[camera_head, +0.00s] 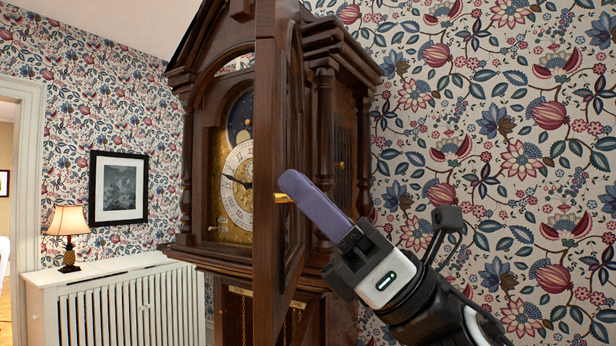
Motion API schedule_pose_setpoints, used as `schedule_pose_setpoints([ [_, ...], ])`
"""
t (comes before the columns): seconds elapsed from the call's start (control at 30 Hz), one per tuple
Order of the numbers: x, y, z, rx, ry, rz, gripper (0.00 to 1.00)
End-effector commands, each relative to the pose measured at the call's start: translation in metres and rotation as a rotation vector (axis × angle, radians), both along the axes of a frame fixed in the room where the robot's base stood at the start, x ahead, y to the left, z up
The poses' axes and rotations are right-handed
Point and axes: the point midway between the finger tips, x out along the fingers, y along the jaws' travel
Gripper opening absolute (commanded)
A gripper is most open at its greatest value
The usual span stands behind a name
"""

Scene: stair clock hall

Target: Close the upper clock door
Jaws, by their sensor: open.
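The tall dark-wood clock (322,100) stands in the middle of the view. Its upper clock door (268,140) is swung open toward me and shows nearly edge-on. Behind it, to the left, the clock face (238,185) with its white dial and brass plate is partly uncovered. My gripper (284,190) reaches in from the lower right, with its purple finger pointing up-left at the door. A small brass piece (282,198) shows at the fingertip, beside the door. The gripper is open; one finger hides the other, and I cannot tell whether it touches the door.
A white slatted radiator cover (120,300) with a lamp (68,236) stands at the left wall. A framed picture (118,188) hangs above it. Flowered wallpaper (510,150) fills the right side, behind my arm. A doorway is at the far left.

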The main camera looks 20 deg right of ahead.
Motion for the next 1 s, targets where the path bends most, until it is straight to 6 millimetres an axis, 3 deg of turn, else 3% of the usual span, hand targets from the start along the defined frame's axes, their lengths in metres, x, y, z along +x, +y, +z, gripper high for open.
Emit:
schedule_pose_setpoints([
  [0.3,0.0011,0.0018,0.0017,0.001,0.001,0.000,0.43],
  [0.63,0.0010,0.0016,0.0017,0.002,0.001,0.000,0.01],
  [1.0,0.0016,0.0042,0.0004,0.002,0.001,-0.017,0.00],
])
